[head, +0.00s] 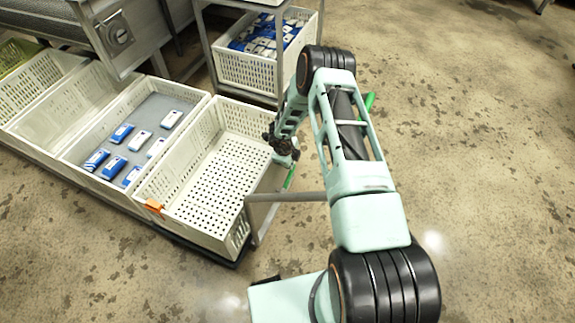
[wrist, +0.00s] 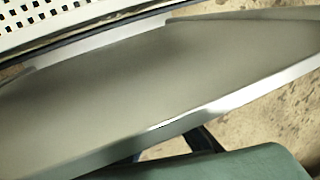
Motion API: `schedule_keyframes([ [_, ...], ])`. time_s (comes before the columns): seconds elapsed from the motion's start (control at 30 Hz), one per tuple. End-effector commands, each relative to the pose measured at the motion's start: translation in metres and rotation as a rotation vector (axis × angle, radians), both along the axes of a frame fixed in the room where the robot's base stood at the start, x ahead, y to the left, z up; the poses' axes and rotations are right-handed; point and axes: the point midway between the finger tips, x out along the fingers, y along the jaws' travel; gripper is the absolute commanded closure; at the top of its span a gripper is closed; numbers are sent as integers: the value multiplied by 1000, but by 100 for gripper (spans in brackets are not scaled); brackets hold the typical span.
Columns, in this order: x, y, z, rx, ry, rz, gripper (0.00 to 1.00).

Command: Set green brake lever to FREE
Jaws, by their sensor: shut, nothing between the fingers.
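A green bar (head: 290,178) shows in the head view just below my wrist, beside the right end crate. Another green piece (head: 368,102) sticks out behind my forearm to the right. I cannot tell which is the brake lever or whether they are one part, since my arm hides the space between. The lever's setting and any FREE mark cannot be read. My gripper (head: 271,140) is small and dark at the arm's end, over the crate's right edge, close above the first green bar. It is shut and empty. No green lever is clear in the wrist view.
A grey metal frame (head: 258,199) stands beside the perforated white crate (head: 195,215). A broad grey metal surface (wrist: 150,80) fills the wrist view. Another crate holds blue and white packs (head: 122,133). A rack (head: 245,92) stands behind. Floor at right is clear.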

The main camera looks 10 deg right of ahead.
Motion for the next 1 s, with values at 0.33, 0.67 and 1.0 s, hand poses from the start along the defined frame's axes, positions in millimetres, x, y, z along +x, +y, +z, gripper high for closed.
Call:
schedule_keyframes([
  [0.33, 3, -4, 80, 0, -1, -1, 100],
  [0.67, 4, -5, 103, -1, 1, 0, 100],
  [1.0, 5, -6, 104, -4, -2, 4, 100],
])
